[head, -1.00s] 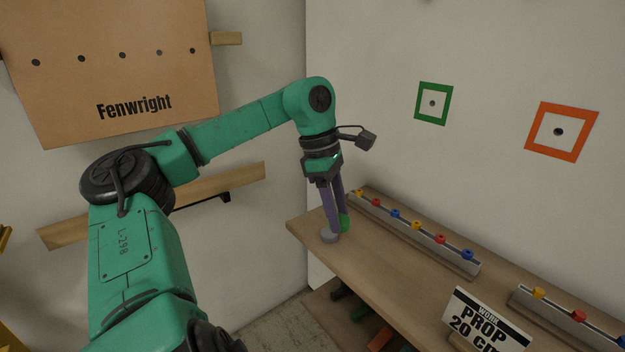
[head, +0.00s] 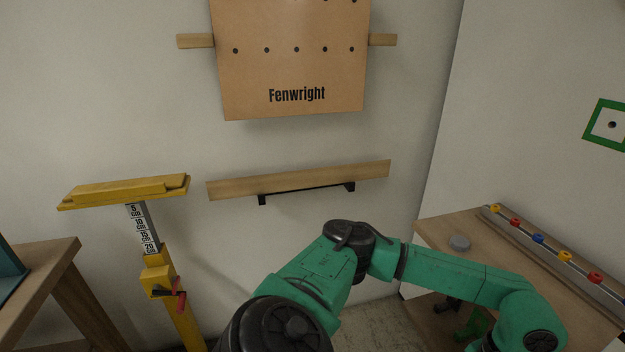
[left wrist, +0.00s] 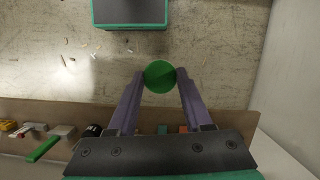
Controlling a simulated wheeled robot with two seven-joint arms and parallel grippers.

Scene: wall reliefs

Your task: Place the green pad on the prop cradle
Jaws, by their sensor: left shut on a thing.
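The green pad (left wrist: 159,76) is a round green disc, held between the two purple-grey fingertips of my left gripper (left wrist: 159,80) in the left wrist view. My right gripper is not in view.
A Fenwright panel (head: 290,60) hangs above a bracketed wooden ledge (head: 300,179). Another table (head: 40,270) stands at the far left.

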